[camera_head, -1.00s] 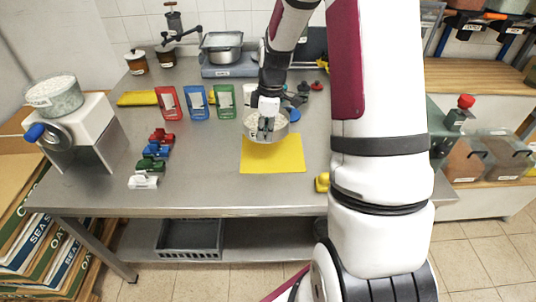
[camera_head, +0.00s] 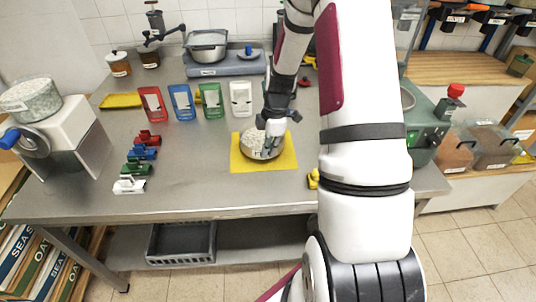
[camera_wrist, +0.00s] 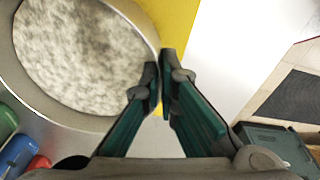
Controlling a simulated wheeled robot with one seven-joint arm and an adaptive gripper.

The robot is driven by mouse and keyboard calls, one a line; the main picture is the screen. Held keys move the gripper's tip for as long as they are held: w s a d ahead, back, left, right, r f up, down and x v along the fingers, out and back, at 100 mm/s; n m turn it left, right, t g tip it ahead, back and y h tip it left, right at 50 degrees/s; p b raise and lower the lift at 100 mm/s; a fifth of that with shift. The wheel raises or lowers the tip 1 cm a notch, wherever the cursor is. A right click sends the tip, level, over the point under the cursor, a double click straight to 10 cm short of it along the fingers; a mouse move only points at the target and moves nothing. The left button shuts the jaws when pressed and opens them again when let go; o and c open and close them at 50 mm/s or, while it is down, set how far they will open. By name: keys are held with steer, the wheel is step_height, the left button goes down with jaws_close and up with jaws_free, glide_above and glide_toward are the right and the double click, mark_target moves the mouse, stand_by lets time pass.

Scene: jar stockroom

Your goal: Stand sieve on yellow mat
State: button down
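The sieve (camera_head: 262,146) is a round grey metal pan full of pale, speckled grain. It is level over the middle of the yellow mat (camera_head: 285,163) and appears to rest on it. In the wrist view the sieve (camera_wrist: 75,55) fills the upper left, with the yellow mat (camera_wrist: 178,22) beyond its rim. My gripper (camera_head: 271,146) points down at the sieve's right side. In the wrist view my gripper (camera_wrist: 158,80) has its fingertips nearly together, with the rim between them, so it looks closed on the rim. The fingers hide the exact contact.
Red, blue, green and white bins (camera_head: 182,103) stand behind the mat. Several coloured clips (camera_head: 140,158) lie to the left. A scale (camera_head: 222,66) with a pot is at the back. A white machine (camera_head: 62,138) is at far left. Bare table lies left of the mat.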

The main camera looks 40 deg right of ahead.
steer(key=shift+f, duration=1.15)
steer(key=shift+f, duration=0.1)
steer(key=c, duration=1.8)
jaws_free()
